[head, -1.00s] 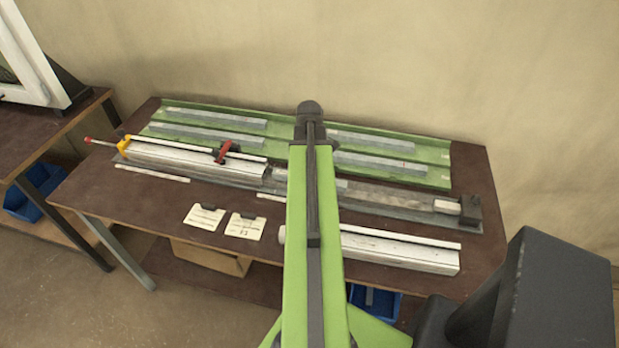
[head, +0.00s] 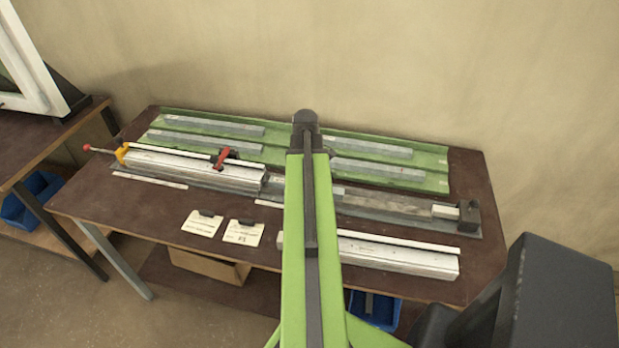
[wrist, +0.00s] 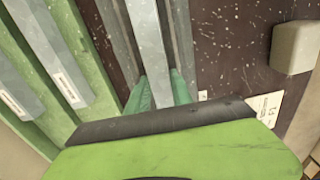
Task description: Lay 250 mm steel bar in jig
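The jig is a long grey channel (head: 395,211) along the middle of the bench, with a dark end block at its right. My gripper (wrist: 160,92) is mostly hidden behind my arm in the head view. In the wrist view its two green fingers stand close against both sides of a pale steel bar (wrist: 148,35) and appear shut on it. The bar runs lengthwise over or in the channel. I cannot tell whether it touches the channel floor. Its short right part (head: 337,190) shows beside my arm in the head view. Its length marking is not visible.
A green tray (head: 446,160) with several other steel bars lies at the back. A white profile (head: 205,172) with red and yellow clamps occupies the jig's left. Another white profile (head: 400,258) lies at the front right, with two cards (head: 243,233) left of it.

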